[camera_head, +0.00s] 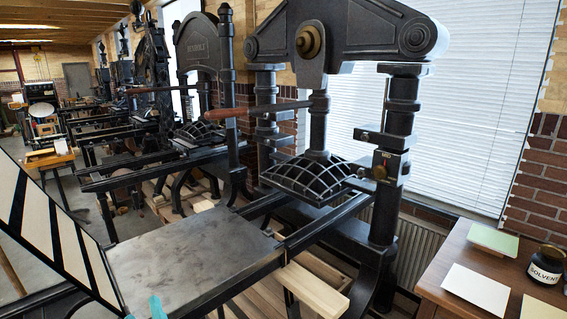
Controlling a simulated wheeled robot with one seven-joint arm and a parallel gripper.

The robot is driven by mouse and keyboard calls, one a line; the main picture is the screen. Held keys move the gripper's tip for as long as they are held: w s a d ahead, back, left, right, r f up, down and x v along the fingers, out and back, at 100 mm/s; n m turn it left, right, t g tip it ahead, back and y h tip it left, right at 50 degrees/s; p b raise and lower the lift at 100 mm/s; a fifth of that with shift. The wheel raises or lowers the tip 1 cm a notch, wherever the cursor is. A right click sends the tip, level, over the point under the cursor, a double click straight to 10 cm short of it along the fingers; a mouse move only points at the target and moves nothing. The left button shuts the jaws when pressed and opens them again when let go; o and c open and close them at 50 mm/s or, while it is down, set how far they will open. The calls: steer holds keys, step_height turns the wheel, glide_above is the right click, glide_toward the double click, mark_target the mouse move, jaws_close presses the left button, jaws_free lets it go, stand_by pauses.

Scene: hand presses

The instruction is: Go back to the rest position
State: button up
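Two small teal pieces (157,307) show at the bottom edge, in front of the nearest press's flat bed. They may be the tips of my gripper, but too little shows to be sure. Whether my gripper is open, shut or holding anything cannot be seen. The nearest black hand press (396,110) stands in the middle and right. Its flat grey bed (190,258) lies out in front, clear of the ribbed black platen (314,177). A hinged frame with pale and dark stripes (50,225) is raised at a slant on the left.
A wooden table (470,255) at the lower right bears a green sheet (493,239), a white sheet (476,288) and a black solvent jar (546,265). Wooden beams (313,289) lie under the press. More presses (205,62) stand in a row behind. A wooden-gripped bar (240,111) juts leftward.

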steer(key=s+d+f+m+t+h, duration=0.1)
steer(key=s+d+f+m+h, duration=0.35)
steer(key=d+f, duration=0.45)
steer(key=s+d+f+m+t+h, duration=0.1)
steer(key=s+d+f+m+h, duration=0.3)
steer(key=d+f, duration=0.55)
steer(key=s+d+f+m+h, duration=0.1)
steer(key=s+d+f, duration=0.2)
steer(key=s, duration=0.3)
steer(key=s+d+f+m+g+h, duration=0.1)
steer(key=s+d+f+m, duration=0.1)
steer(key=s+d, duration=0.3)
steer(key=s+d+f+m+h, duration=0.1)
steer(key=s+d+f, duration=0.2)
steer(key=s, duration=0.5)
steer(key=shift+s+d+f+m+g, duration=0.25)
steer(key=shift+d+f+m+g, duration=0.1)
steer(key=shift+d+g, duration=0.1)
steer(key=shift+c, duration=1)
steer(key=shift+d, duration=0.1)
